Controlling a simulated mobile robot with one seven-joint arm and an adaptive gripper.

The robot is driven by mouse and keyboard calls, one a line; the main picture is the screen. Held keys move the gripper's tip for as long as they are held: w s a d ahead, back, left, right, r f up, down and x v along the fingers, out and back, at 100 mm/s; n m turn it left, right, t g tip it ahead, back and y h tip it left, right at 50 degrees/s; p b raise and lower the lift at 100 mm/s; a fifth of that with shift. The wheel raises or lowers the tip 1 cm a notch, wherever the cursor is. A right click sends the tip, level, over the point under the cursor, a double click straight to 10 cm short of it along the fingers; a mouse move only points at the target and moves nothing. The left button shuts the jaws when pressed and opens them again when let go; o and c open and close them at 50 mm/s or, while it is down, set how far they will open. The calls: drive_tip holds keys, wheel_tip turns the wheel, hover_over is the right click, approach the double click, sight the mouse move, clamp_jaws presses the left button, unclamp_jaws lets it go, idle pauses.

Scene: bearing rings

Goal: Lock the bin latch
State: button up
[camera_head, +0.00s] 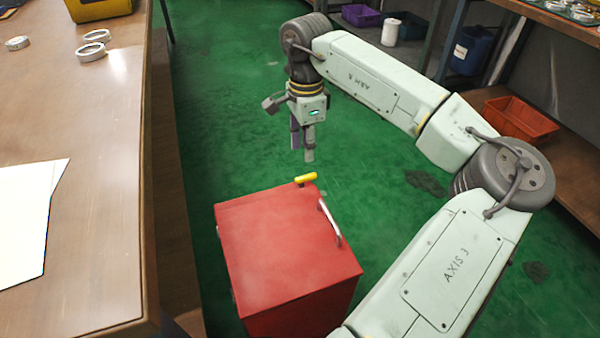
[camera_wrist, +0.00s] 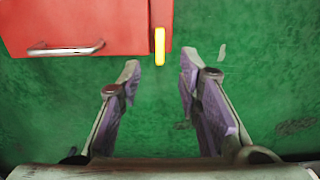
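The red bin (camera_head: 275,245) stands on the green floor beside the wooden bench. Its yellow latch (camera_head: 306,178) is at the far right corner of the lid, and a metal handle (camera_head: 330,222) is on its right side. In the wrist view the red bin (camera_wrist: 80,22) is at top left, with the handle (camera_wrist: 65,49) on its face and the yellow latch (camera_wrist: 159,46) at its right end. My gripper (camera_head: 302,158) hangs above and beyond the latch in the head view. Its fingers (camera_wrist: 159,72) are apart, with nothing between them, and the latch lies just past the fingertips.
A wooden bench (camera_head: 110,200) with bearing rings (camera_head: 91,51) and a white sheet (camera_head: 25,225) runs along the left. Shelves at right hold an orange tray (camera_head: 520,120) and a blue bin (camera_head: 472,50). Green floor around my gripper is clear.

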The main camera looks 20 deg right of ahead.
sight(304, 176)
wheel_tip(304, 176, down, 9)
drive_tip(key=shift+r+b, duration=0.1)
drive_tip(key=shift+b, duration=0.2)
drive_tip(key=shift+c, duration=0.3)
clamp_jaws()
